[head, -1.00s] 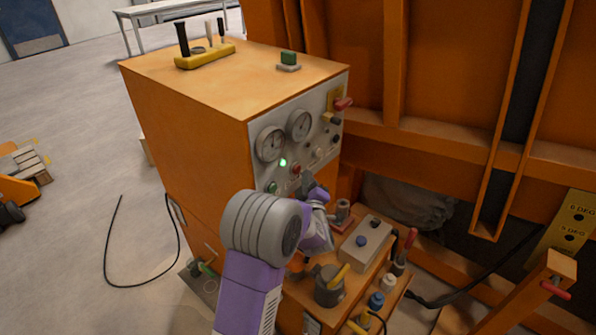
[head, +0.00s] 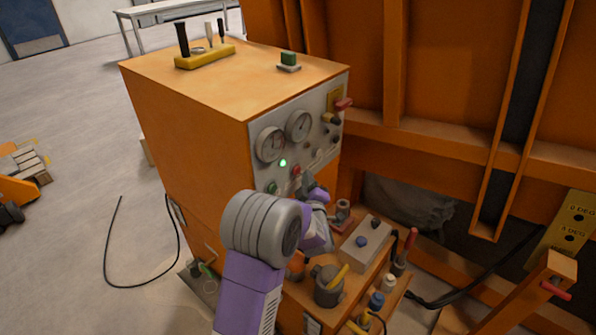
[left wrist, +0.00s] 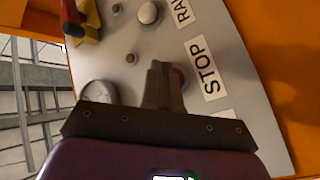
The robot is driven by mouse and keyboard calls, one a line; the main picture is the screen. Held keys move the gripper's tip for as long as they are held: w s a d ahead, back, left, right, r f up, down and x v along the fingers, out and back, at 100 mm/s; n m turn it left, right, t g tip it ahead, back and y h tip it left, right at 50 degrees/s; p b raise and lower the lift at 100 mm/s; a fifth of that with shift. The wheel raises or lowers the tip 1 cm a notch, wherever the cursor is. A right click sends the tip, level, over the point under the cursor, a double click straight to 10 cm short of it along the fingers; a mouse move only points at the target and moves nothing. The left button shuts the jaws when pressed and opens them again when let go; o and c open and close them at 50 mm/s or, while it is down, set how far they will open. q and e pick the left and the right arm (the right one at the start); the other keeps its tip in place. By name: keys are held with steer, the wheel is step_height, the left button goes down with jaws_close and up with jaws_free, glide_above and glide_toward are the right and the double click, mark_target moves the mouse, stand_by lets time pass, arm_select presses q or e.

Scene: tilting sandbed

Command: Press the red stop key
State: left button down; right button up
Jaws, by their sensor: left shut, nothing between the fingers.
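The red stop key (head: 296,170) is a small round red button on the grey control panel (head: 318,146) of the orange cabinet, below the gauges. In the left wrist view the red key (left wrist: 178,76) shows beside the STOP label (left wrist: 204,68), partly hidden behind my fingers. My left gripper (left wrist: 160,68) is shut and empty, its tips pointing at the panel and overlapping the key's left side. I cannot tell whether they touch it. In the head view my left gripper (head: 308,183) is just below and right of the key, partly hidden by my wrist.
A lit green lamp (head: 283,163) and a green button (head: 272,187) are near the key. A white button (left wrist: 149,13) sits by another label. Below the panel, a shelf holds a grey box (head: 366,240) and a dark pot (head: 328,286).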

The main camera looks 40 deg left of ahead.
arm_select(q)
steer(key=shift+a, duration=0.15)
stand_by(0.7)
steer(key=shift+a+b, duration=0.3)
steer(key=shift+b, duration=0.1)
steer(key=shift+a, duration=0.55)
stand_by(0.7)
steer(key=shift+d+b, duration=0.15)
steer(key=shift+b, duration=0.15)
steer(key=shift+d, duration=0.8)
steer(key=shift+d, duration=0.1)
steer(key=d, duration=0.2)
steer(key=d+b, duration=0.1)
steer(key=d, duration=0.1)
steer(key=shift+s+d, duration=0.2)
steer(key=shift+d, duration=0.2)
